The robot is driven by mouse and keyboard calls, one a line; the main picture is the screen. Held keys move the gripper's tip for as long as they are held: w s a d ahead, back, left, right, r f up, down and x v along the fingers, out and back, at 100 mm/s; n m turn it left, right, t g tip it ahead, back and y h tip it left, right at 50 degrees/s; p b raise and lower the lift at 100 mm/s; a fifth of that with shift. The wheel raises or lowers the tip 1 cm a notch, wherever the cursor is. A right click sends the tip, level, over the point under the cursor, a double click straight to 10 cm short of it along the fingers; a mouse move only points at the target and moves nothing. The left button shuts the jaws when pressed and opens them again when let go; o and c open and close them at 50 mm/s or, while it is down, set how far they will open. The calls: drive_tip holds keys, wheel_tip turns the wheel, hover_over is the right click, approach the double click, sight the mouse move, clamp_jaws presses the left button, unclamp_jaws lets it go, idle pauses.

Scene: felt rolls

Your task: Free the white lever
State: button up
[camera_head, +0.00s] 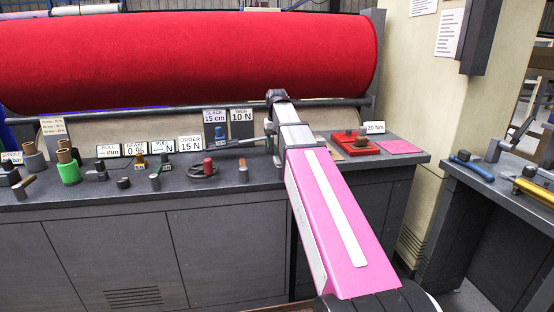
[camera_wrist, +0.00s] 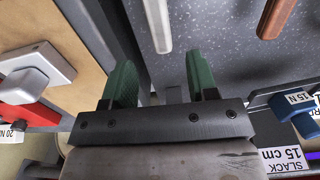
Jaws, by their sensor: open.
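A pale whitish lever (camera_wrist: 158,22) shows at the top middle of the wrist view. Its rounded end points down the picture towards the gap between my fingers, and its other end is cut off by the top edge. My gripper (camera_wrist: 160,72) is open, with a green finger on each side and nothing between them. The lever end appears just beyond the fingertips, with no visible contact. In the head view my gripper (camera_head: 271,129) is over the dark console, and I cannot make out the white lever there; my arm covers that part.
A brown lever (camera_wrist: 277,17) is right of the white one. A blue knob (camera_wrist: 293,107) stands by the sign "SLACK 15 cm". A grey block with a knob (camera_wrist: 32,80) lies left. The red tray (camera_head: 368,149) is right of my arm; the red roll (camera_head: 190,60) is behind.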

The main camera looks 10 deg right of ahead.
sight(277, 158)
drive_tip(key=shift+f, duration=3.4)
clamp_jaws()
